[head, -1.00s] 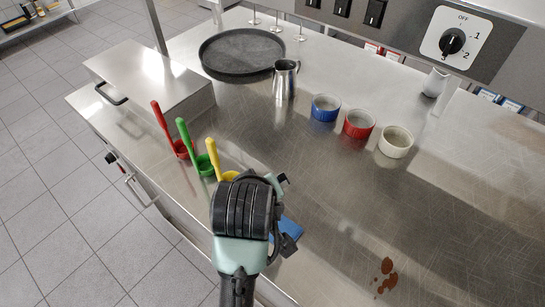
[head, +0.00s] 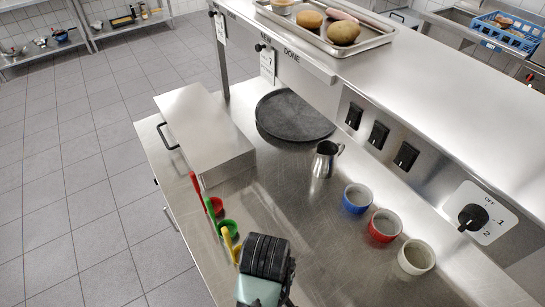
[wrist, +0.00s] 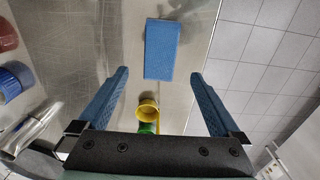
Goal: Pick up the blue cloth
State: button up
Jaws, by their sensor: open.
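The blue cloth (wrist: 161,49) shows in the wrist view as a flat blue rectangle on the steel counter, close to the counter's edge. It lies beyond my gripper's fingertips and between their lines, not touching them. My gripper (wrist: 158,88) is open and empty, its two blue fingers spread apart above the counter. In the head view my wrist shows at the bottom, and the cloth is not visible there.
A yellow-handled cup (wrist: 148,110) stands between the fingers' lines, near a green one (head: 228,229) and a red one (head: 213,205). Blue (head: 357,198), red (head: 384,226) and white (head: 416,257) ramekins, a steel jug (head: 325,159) and a round black tray (head: 294,115) stand on the counter (head: 290,205).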

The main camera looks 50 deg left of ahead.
notch_tip(320, 180, down, 5)
jog(key=shift+f+p, duration=0.1)
jog(key=shift+p, duration=0.35)
jog(key=shift+s+a+f, duration=0.1)
jog(key=shift+f, duration=0.35)
jog(key=shift+a+f+p, duration=0.2)
jog(key=shift+f+p, duration=0.4)
jog(key=shift+f, duration=1.65)
jog(key=shift+c, duration=0.3)
jog(key=c, duration=1.1)
notch_tip(320, 180, up, 10)
jog(key=b, duration=0.1)
